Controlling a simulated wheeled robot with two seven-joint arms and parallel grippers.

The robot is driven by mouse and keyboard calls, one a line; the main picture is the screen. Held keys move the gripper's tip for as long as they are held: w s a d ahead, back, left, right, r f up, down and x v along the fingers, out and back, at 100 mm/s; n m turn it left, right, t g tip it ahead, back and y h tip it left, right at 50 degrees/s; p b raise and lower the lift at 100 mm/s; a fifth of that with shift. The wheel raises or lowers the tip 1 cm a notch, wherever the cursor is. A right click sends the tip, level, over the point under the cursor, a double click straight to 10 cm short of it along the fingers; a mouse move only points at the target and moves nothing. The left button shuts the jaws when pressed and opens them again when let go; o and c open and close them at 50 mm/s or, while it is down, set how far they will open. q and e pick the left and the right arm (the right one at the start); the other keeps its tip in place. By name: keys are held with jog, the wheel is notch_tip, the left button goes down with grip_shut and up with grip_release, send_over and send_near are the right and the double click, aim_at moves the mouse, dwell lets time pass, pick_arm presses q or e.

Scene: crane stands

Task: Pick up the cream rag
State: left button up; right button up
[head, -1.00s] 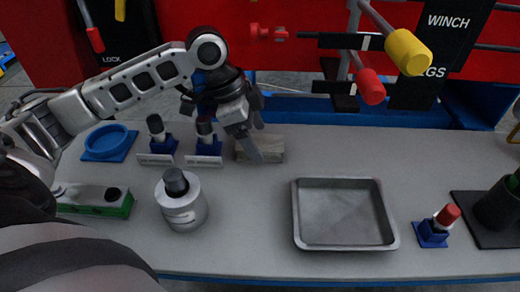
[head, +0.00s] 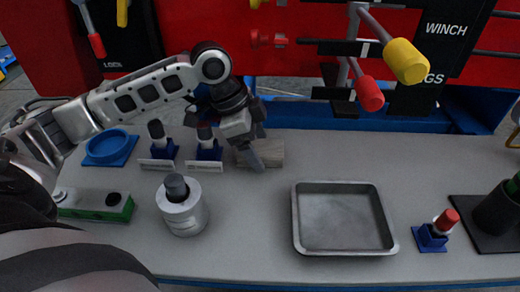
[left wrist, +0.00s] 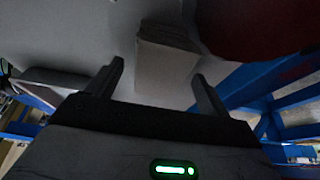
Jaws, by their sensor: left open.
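The cream rag (head: 268,153) is a folded, greyish-cream block lying on the grey bench near its back edge. My left gripper (head: 252,160) is over its left part in the head view and hides some of it. I cannot tell whether a finger touches the rag. My right gripper is not in view.
Two blue holders with dark-topped items (head: 208,148) stand just left of the rag. A grey metal tray (head: 298,228), a white canister (head: 184,210) and a blue dish (head: 107,147) are on the bench (head: 255,240). The red panel with yellow and red-ended handles (head: 406,60) rises behind.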

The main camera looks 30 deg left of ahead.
pick_arm(q)
jog(key=shift+f, duration=0.1)
dwell(0.3)
jog(key=c, duration=1.1)
